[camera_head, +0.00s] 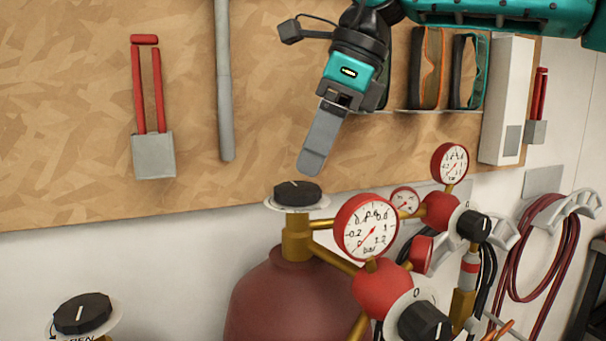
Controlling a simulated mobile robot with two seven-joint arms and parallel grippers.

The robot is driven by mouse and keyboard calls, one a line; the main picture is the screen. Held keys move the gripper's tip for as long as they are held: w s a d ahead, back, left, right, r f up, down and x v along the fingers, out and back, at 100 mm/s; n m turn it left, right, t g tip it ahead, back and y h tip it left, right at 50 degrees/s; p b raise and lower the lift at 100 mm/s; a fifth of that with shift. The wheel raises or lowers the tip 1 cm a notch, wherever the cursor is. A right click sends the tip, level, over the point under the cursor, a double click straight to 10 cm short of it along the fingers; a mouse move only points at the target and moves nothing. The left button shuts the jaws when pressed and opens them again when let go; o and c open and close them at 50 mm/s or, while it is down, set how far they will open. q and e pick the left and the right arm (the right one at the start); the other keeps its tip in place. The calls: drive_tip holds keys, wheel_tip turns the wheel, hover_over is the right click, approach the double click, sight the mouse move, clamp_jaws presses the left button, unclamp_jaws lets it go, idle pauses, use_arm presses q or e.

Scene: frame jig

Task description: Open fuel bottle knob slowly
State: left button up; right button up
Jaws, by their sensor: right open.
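A dark red bottle (275,300) stands at the lower middle, with a brass valve (297,238) on its neck. A black knob (297,192) with a pale disc under it tops the valve. I cannot tell how far the knob is turned. My right gripper (313,165) hangs from above, its grey fingers pointing down just above the knob and apart from it. It is open, seen side-on so that one finger mostly hides the other, and I see nothing between the fingers. My left gripper is out of view.
Red regulators with gauges (366,228) sit close right of the knob. A second black knob (82,314), on a disc partly reading OPEN, is at lower left. Behind is a wooden board (60,120) with hanging tools and goggles (428,68). Red hoses (530,255) hang at right.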

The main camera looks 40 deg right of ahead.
sight(299, 186)
drive_tip(key=x, duration=0.4)
drive_tip(key=shift+f, duration=0.1)
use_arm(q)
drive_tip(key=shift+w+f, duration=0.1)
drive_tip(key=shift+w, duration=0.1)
use_arm(e)
drive_tip(key=shift+a+f, duration=0.1)
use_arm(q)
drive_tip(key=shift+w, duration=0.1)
use_arm(e)
drive_tip(key=c, duration=1.1)
drive_tip(key=shift+o, duration=0.2)
